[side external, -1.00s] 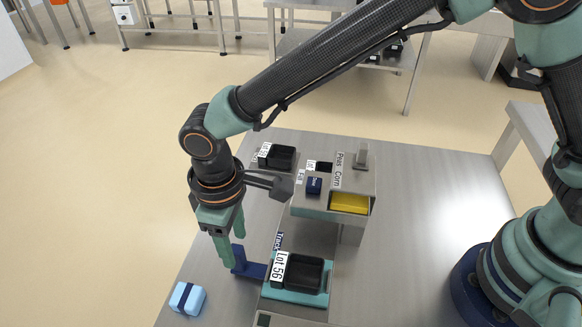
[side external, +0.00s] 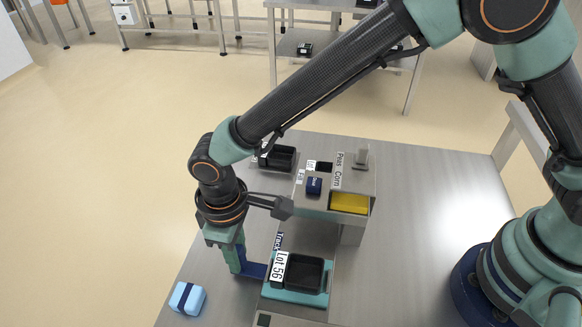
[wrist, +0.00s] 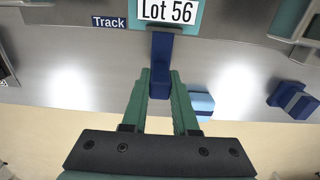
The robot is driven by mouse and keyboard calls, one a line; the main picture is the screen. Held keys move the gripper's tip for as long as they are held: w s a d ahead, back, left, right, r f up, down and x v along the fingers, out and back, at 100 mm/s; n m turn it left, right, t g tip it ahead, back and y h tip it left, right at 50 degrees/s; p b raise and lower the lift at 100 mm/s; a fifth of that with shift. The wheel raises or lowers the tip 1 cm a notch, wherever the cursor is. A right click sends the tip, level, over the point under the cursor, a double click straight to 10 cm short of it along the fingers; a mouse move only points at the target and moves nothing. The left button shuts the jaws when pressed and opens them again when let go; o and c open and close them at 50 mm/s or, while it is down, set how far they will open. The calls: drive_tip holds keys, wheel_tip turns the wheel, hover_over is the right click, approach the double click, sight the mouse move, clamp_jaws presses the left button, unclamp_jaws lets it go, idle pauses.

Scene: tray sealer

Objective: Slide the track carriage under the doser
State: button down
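The teal track carriage (side external: 296,296) carries a black tray (side external: 312,272) labelled "Lot 56" and sits in front of the doser. Its dark blue handle (side external: 252,271) sticks out to the left and also shows as an upright post in the wrist view (wrist: 161,72). The doser (side external: 320,205) is a grey housing marked "Peas" and "Corn", with a yellow panel. My gripper (wrist: 161,82) has one finger on each side of the handle post; whether the fingers press on it is unclear. In the side view, my gripper (side external: 239,252) is low at the handle.
A light blue block with a dark band (side external: 187,299) lies on the table left of the carriage. Another black tray (side external: 279,157) sits behind the doser's left side. A dark blue button (side external: 314,186) is on the doser. The table's right side is clear.

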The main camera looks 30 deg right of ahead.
drive_tip(key=shift+w+d, duration=4.95)
drive_tip(key=c, duration=0.7)
unclamp_jaws()
wheel_tip(320, 180, up, 7)
drive_tip(key=shift+r, duration=0.1)
